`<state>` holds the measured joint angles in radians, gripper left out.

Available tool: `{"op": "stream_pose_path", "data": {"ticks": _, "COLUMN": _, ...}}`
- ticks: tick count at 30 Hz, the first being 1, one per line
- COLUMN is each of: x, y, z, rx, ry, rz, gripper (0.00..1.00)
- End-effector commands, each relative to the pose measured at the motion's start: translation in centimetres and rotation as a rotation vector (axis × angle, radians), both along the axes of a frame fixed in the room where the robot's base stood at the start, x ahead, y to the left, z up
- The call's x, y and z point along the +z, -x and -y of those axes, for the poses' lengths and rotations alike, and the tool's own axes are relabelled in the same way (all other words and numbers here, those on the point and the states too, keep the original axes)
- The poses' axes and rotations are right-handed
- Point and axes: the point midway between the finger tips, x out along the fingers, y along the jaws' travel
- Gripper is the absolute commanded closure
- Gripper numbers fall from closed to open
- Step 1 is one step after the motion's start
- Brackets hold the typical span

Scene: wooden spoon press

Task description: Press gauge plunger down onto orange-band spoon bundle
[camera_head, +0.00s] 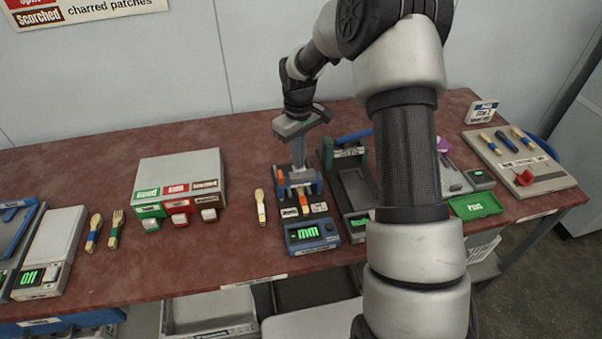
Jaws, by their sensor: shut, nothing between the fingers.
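The blue press gauge (313,234) stands near the middle of the table, with a lit green display reading "mm". An orange-marked wooden piece (303,199), which looks like the orange-band spoon bundle, lies in the gauge under its upper part. Its far end is hidden by the gauge frame and my gripper. My gripper (299,167) points down over the gauge, shut and empty, with its tips at or just above the plunger area. The plunger itself is mostly hidden, and I cannot tell whether the tips touch it.
A loose wooden spoon (260,206) lies left of the gauge. A dark green-ended fixture (356,188) stands close on the right. A green tray (475,205) lies farther right. My arm covers part of the table.

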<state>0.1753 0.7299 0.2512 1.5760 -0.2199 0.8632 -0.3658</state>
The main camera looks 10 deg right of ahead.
Motion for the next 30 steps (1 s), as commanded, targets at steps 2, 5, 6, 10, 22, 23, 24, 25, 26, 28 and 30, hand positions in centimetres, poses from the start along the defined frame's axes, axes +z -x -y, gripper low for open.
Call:
{"op": "stream_pose_path", "data": {"ticks": 2, "x": -0.1, "y": 0.0, "z": 0.0, "rx": 0.0, "ry": 0.0, "rz": -0.001, "gripper": 1.0}}
{"op": "stream_pose_path", "data": {"ticks": 5, "x": -0.1, "y": 0.1, "z": 0.0, "rx": 0.0, "ry": 0.0, "rz": -0.001, "gripper": 1.0}}
{"op": "stream_pose_path", "data": {"ticks": 6, "x": -0.1, "y": 0.1, "z": 0.0, "rx": 0.0, "ry": 0.0, "rz": -0.001, "gripper": 1.0}}
{"op": "stream_pose_path", "data": {"ticks": 10, "x": -0.1, "y": 0.1, "z": 0.0, "rx": 0.0, "ry": 0.0, "rz": -0.002, "gripper": 1.0}}
{"op": "stream_pose_path", "data": {"ticks": 22, "x": 1.8, "y": 0.0, "z": 0.0, "rx": 0.0, "ry": 0.0, "rz": 0.0, "gripper": 1.0}}
{"op": "stream_pose_path", "data": {"ticks": 23, "x": 2.1, "y": 0.0, "z": 0.0, "rx": 0.0, "ry": 0.0, "rz": 0.0, "gripper": 1.0}}
{"op": "stream_pose_path", "data": {"ticks": 24, "x": 2.4, "y": 0.0, "z": 0.0, "rx": 0.0, "ry": 0.0, "rz": 0.0, "gripper": 1.0}}
{"op": "stream_pose_path", "data": {"ticks": 25, "x": 2.6, "y": 0.0, "z": 0.0, "rx": 0.0, "ry": 0.0, "rz": 0.0, "gripper": 1.0}}
{"op": "stream_pose_path", "data": {"ticks": 26, "x": 2.9, "y": 0.0, "z": 0.0, "rx": 0.0, "ry": 0.0, "rz": 0.0, "gripper": 1.0}}
{"op": "stream_pose_path", "data": {"ticks": 28, "x": 3.5, "y": 0.0, "z": 0.0, "rx": 0.0, "ry": 0.0, "rz": 0.0, "gripper": 1.0}}
{"op": "stream_pose_path", "data": {"ticks": 30, "x": 4.0, "y": 0.0, "z": 0.0, "rx": 0.0, "ry": 0.0, "rz": 0.0, "gripper": 1.0}}
